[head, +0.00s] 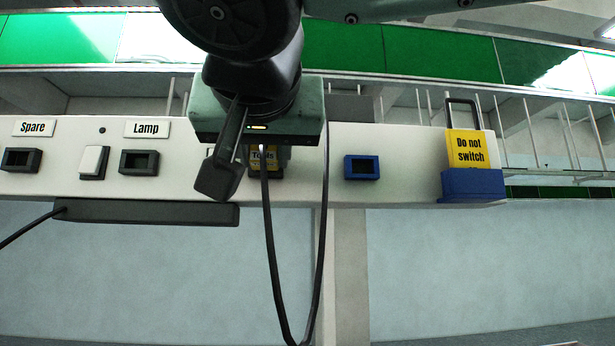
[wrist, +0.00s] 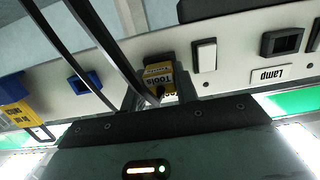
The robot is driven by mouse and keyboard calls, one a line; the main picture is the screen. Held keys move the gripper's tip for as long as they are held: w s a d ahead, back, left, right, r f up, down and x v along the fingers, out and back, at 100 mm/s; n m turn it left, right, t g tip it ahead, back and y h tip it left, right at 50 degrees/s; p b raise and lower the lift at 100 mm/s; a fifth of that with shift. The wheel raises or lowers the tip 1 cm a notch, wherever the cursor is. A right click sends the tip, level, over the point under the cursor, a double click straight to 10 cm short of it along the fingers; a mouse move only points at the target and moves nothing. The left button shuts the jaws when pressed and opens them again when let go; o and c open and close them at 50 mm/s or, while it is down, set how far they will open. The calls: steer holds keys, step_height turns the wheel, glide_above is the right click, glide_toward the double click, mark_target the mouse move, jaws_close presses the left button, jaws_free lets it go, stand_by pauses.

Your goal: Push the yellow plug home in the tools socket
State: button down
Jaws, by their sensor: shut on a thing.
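The yellow plug (head: 262,160), labelled "Tools", shows just below my gripper (head: 264,150) at the white socket strip (head: 410,150). In the wrist view, the plug (wrist: 158,72) is at the strip, with its label upside down. My gripper is shut on the plug, its body covering most of the grip in the head view. A black cable hangs in a loop below the gripper. The tools socket is hidden behind the plug and gripper. I cannot tell how deep the plug sits or whether a gap remains.
Left on the strip are the Spare socket (head: 21,160), a white switch (head: 93,162) and the Lamp socket (head: 139,162). Right are an empty blue-framed socket (head: 362,168) and a yellow "Do not switch" tag (head: 468,149) on a blue block (head: 473,185). A dark bar (head: 145,212) lies under the strip.

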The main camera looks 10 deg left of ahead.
steer(key=shift+w+b, duration=0.35)
steer(key=shift+w, duration=0.25)
stand_by(1.2)
steer(key=c, duration=1)
jaws_free()
steer(key=shift+w+a, duration=0.1)
steer(key=shift+w, duration=0.05)
steer(key=f+b+v, duration=0.1)
steer(key=b+v, duration=0.1)
steer(key=v, duration=0.4)
steer(key=shift+r, duration=0.5)
